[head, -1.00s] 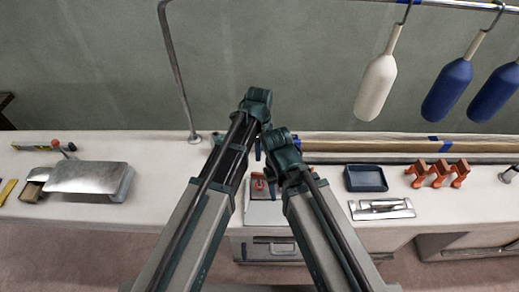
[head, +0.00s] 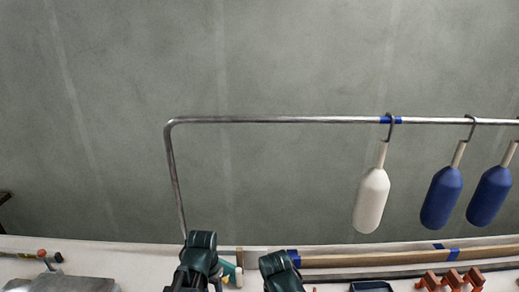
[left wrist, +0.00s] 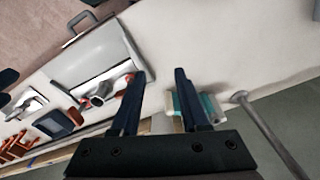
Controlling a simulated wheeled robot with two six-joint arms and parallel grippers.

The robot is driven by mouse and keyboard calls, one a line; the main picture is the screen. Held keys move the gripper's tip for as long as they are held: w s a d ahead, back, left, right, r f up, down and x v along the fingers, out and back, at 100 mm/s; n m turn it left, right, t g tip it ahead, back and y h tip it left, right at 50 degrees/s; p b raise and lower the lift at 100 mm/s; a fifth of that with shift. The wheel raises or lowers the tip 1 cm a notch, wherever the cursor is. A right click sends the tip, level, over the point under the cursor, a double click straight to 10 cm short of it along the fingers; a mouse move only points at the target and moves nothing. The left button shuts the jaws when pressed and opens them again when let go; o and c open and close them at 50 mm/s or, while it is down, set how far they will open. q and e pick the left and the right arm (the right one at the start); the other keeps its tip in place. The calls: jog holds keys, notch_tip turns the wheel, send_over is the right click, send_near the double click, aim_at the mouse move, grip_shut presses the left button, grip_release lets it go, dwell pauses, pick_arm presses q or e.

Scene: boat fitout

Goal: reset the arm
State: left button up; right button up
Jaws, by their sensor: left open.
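My left gripper (left wrist: 161,76) is open in the left wrist view, with a clear gap between its two dark fingers and nothing held. A teal and pale object (left wrist: 190,103) shows beside and partly behind the right-hand finger; I cannot tell whether they touch. In the head view only dark joints of my two arms show at the bottom edge, and neither gripper's fingers are seen. My right gripper is out of view.
A metal rail (head: 280,119) stands behind the bench. A white fender (head: 371,200) and blue fenders (head: 440,198) hang from it at right. Orange stands (head: 450,279) and a dark tray (head: 371,286) sit at lower right. A timber strip (head: 400,258) runs along the bench back.

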pick_arm(q)
jog(key=s+d+y, duration=0.1)
jog(key=s+d, duration=0.7)
jog(key=shift+s+g, duration=0.3)
jog(key=shift+g, duration=0.1)
jog(key=shift+d+r, duration=0.1)
dwell(1.0)
